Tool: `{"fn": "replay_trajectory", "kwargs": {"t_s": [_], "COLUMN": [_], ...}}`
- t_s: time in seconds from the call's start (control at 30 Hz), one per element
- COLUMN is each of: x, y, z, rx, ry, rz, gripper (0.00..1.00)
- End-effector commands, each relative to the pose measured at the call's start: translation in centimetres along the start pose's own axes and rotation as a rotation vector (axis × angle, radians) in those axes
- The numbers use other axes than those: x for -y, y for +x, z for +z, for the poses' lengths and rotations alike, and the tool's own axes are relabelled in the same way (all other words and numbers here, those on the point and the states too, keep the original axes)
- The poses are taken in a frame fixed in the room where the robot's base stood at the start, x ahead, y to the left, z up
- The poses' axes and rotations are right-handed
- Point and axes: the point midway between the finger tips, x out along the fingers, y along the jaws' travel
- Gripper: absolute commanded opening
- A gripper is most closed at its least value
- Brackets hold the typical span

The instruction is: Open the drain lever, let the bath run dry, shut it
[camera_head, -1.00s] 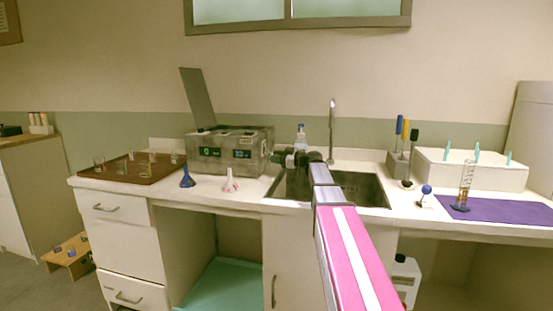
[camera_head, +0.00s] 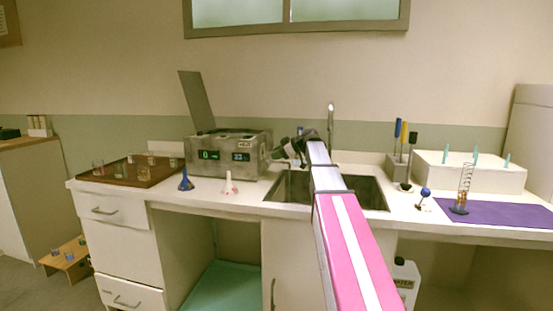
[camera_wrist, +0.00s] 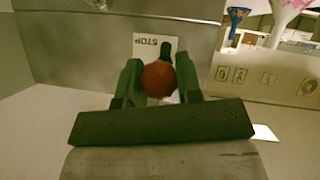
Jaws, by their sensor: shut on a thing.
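The bath (camera_head: 228,160) is a grey metal box with lit displays, standing on the counter left of the sink. Its lid is raised. In the wrist view my gripper (camera_wrist: 158,68) is shut on the red-brown ball knob (camera_wrist: 158,79) of the drain lever. A dark stem end shows just beyond the knob, in front of a STOP label (camera_wrist: 143,45) on the metal side, which appears upside down. In the head view my gripper (camera_head: 284,152) is at the bath's right side, and the lever is hidden there. The water level cannot be seen.
The sink (camera_head: 358,189) lies below my arm. A blue funnel (camera_head: 186,180) and a pale funnel (camera_head: 229,184) stand before the bath. A brown tray (camera_head: 130,178) with several small glasses is at left. A purple mat (camera_head: 500,211) and white box (camera_head: 470,173) are at right.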

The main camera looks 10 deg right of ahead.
Motion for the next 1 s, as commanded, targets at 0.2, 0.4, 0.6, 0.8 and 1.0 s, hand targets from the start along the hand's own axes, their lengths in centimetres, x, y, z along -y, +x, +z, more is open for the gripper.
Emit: {"fn": "replay_trajectory", "kwargs": {"t_s": [0.2,0.4,0.6,0.8,1.0], "x": [-0.5,-0.8,-0.9,-1.0,-1.0], "y": [-0.5,-0.7,-0.8,-0.7,-0.8], "z": [-1.5,-2.5,-3.2,-3.7,-3.8], "rx": [0.196,0.351,0.465,0.532,0.559], "ry": [-0.029,-0.049,-0.065,-0.073,-0.077], "rz": [-0.045,-0.081,-0.107,-0.123,-0.129], "gripper": [0.00,0.00,0.00,0.00,0.00]}}
